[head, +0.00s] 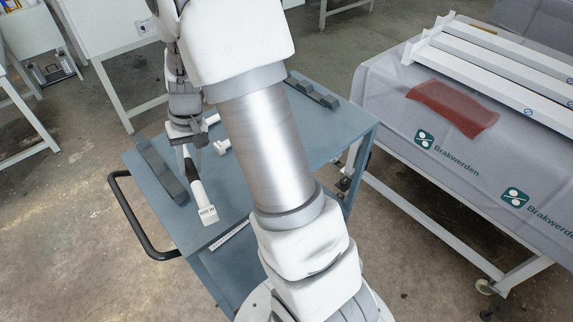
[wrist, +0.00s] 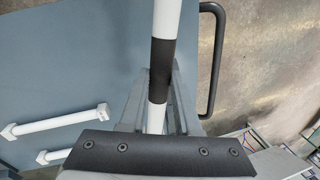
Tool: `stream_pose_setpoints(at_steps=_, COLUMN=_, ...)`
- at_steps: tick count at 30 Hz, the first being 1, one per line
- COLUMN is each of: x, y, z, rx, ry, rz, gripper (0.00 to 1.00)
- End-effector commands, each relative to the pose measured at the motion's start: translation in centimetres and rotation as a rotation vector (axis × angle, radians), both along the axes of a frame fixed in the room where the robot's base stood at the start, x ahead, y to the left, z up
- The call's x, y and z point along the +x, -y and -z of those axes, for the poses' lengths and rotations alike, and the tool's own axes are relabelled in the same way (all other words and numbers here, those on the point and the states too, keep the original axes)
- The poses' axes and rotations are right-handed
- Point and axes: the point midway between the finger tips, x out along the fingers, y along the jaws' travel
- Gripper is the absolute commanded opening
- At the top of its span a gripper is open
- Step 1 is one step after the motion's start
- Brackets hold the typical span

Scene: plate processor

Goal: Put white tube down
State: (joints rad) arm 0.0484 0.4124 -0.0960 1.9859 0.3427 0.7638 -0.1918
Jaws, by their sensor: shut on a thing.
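The white tube (head: 199,193) has a black band and a square end with a printed label. My gripper (head: 190,152) is shut on it, with the fingers around the tube by the black band. In the wrist view my gripper (wrist: 156,105) has the tube (wrist: 166,20) between its fingers, and the black band (wrist: 162,70) shows there. The tube is over the left part of the blue-grey cart top (head: 180,218). I cannot tell whether it touches the top. Its other end is hidden behind the gripper.
Two other white tubes (wrist: 60,121) lie on the cart top. A dark grey notched holder (head: 158,168) lies along the left edge, another (head: 312,91) at the far edge. A black handle (head: 137,222) sticks out left. A covered table (head: 440,150) with white beams stands right.

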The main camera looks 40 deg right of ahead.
Motion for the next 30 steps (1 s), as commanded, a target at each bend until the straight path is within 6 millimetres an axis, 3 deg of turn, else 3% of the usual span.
stream_pose_setpoints(at_steps=1, x=0.8, y=0.6, z=1.3, rx=-0.001, ry=0.004, rz=0.078, gripper=0.00)
stream_pose_setpoints(at_steps=4, x=2.1, y=1.8, z=1.8, rx=0.000, ry=0.004, rz=0.256, gripper=0.00)
stream_pose_setpoints(at_steps=18, x=7.4, y=7.1, z=1.8, rx=-0.002, ry=0.004, rz=1.013, gripper=0.00)
stream_pose_setpoints(at_steps=24, x=8.7, y=8.7, z=1.6, rx=-0.002, ry=0.004, rz=1.237, gripper=0.00)
stream_pose_setpoints(at_steps=30, x=9.1, y=9.4, z=1.5, rx=-0.001, ry=0.001, rz=1.335, gripper=0.00)
